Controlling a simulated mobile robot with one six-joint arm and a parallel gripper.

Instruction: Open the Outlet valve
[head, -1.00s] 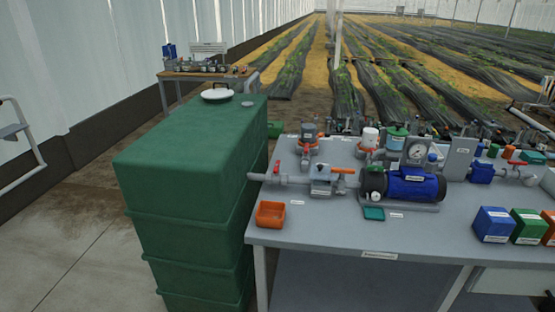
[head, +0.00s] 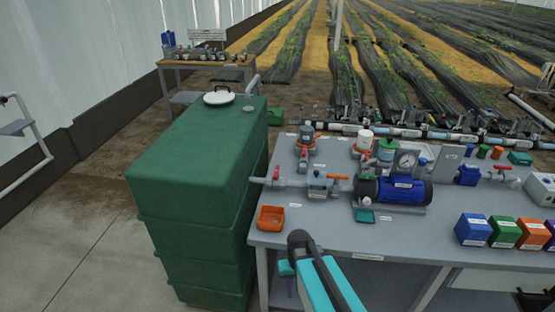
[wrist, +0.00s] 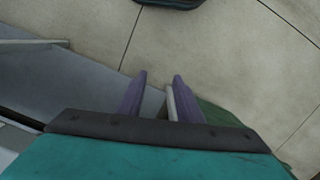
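Several valves sit on the grey bench, and their labels are too small to read, so I cannot tell which is the Outlet valve. A red-handled valve (head: 276,173) is on the pipe beside the green tank. A valve with an orange lever (head: 337,177) is left of the blue pump. Another red-handled valve (head: 502,168) is at the right, past a blue block. My gripper (wrist: 159,82) is open and empty, its two purple fingers apart above the floor. In the head view it is low in front of the bench's front edge, partly hidden by my arm, away from every valve.
The green tank (head: 195,170) stands left of the bench (head: 330,234). An orange bin (head: 271,218) is near the bench's left front corner. The blue pump (head: 395,190) and labelled blue, green and orange boxes (head: 473,229) occupy the bench. Clear floor lies left of the tank.

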